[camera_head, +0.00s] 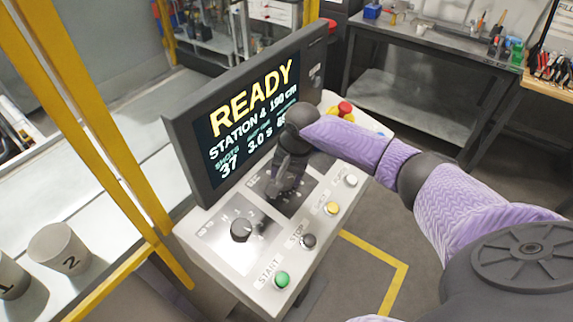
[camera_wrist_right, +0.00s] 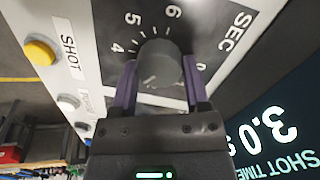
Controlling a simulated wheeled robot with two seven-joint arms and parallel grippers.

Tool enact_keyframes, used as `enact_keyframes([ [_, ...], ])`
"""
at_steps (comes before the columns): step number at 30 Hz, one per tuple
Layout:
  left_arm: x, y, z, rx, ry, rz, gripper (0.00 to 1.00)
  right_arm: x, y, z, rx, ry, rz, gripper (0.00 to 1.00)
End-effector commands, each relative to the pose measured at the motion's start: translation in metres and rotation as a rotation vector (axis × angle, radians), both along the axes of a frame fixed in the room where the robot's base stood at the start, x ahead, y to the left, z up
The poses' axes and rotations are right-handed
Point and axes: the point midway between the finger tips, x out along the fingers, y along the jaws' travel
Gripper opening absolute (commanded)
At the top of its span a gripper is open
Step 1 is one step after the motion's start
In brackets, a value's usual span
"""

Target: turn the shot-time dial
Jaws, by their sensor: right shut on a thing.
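The shot-time dial (camera_wrist_right: 160,62) is a dark grey round knob on a black plate marked SEC, with numbers around it, including 4, 5 and 6. My right gripper (camera_wrist_right: 162,78) has one finger on each side of the knob and is shut on it. In the head view my right gripper (camera_head: 279,187) reaches down to the panel and hides this dial. The screen (camera_head: 245,115) reads READY, STATION 4, 190 cm, 37 shots and 3.0 s; part of its text is behind my arm. My left gripper is not in view.
Another black dial (camera_head: 242,229) sits at the left of the panel. A green START button (camera_head: 282,279), dark STOP button (camera_head: 308,241), yellow button (camera_head: 331,208) and white button (camera_head: 351,181) line its front edge. A red knob (camera_head: 345,107) stands beyond my arm.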

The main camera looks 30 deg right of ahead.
Motion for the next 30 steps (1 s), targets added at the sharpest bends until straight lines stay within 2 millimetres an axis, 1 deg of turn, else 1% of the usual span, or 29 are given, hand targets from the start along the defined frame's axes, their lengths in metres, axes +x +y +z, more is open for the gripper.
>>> enact_keyframes([
  [1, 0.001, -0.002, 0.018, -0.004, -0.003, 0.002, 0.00, -0.001, 0.001, 0.009, -0.007, 0.002, 0.032, 0.01],
  [3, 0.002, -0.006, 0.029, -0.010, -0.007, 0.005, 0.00, -0.001, 0.001, 0.008, -0.023, -0.004, 0.093, 0.01],
  [6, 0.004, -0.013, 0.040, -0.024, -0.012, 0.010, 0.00, -0.001, 0.001, 0.006, -0.045, -0.014, 0.185, 0.01],
  [9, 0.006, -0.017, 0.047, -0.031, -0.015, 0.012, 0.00, -0.001, 0.001, 0.004, -0.068, -0.024, 0.275, 0.01],
  [18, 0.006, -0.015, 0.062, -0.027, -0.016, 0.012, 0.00, -0.001, 0.001, 0.002, -0.137, -0.053, 0.551, 0.01],
  [30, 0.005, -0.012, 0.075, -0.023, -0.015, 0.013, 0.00, -0.001, 0.002, 0.001, -0.228, -0.092, 0.916, 0.01],
])
